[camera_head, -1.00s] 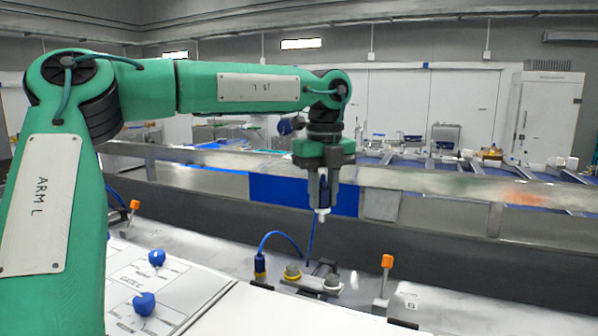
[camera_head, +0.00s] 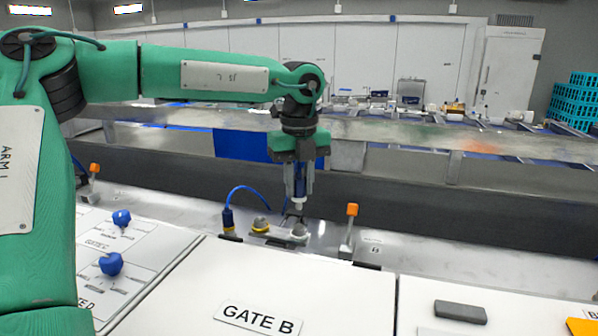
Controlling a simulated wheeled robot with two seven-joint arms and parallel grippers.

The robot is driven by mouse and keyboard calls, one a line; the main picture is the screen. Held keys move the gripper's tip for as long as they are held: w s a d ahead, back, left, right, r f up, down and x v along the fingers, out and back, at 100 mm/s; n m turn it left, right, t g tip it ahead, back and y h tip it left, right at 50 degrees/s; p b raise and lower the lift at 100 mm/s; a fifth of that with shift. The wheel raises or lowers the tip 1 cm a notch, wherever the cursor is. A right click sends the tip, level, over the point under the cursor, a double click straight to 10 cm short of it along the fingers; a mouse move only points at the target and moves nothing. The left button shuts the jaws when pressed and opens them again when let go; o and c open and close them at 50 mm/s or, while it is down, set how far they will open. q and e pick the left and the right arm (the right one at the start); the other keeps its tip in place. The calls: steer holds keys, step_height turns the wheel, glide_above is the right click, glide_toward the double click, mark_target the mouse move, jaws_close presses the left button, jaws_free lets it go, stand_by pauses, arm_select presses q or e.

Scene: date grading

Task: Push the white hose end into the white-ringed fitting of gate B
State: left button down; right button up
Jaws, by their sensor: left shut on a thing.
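My left gripper (camera_head: 298,190) comes down from the wrist, pointing downward. It is shut on the hose end, whose white tip (camera_head: 298,202) shows below the fingers. The white-ringed fitting (camera_head: 300,232) sits on the metal ledge almost straight below the tip. A visible gap in the picture separates the two; the exact depth alignment cannot be told. Left of it is a yellow-ringed fitting (camera_head: 260,225) with nothing in it. Further left, a blue hose (camera_head: 243,190) runs to a plugged yellow-ringed blue connector (camera_head: 228,221). My right gripper is out of view.
An orange-topped lever (camera_head: 350,228) stands right of the white-ringed fitting, close by. Another orange-topped lever (camera_head: 94,180) is at the left. The GATE B panel (camera_head: 300,280) in front is clear. A metal rail (camera_head: 390,190) runs behind the ledge.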

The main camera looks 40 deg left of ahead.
mark_target(299, 209)
arm_select(q)
steer(key=shift+f, duration=0.6)
steer(key=shift+b, duration=0.3)
steer(key=shift+f, duration=0.15)
steer(key=shift+f+b, duration=0.85)
steer(key=shift+b, duration=0.15)
steer(key=shift+f, duration=0.1)
steer(key=shift+f+b, duration=0.15)
steer(key=shift+b, duration=0.55)
stand_by(1.0)
steer(key=shift+f+b, duration=1.25)
steer(key=shift+f, duration=0.05)
stand_by(0.9)
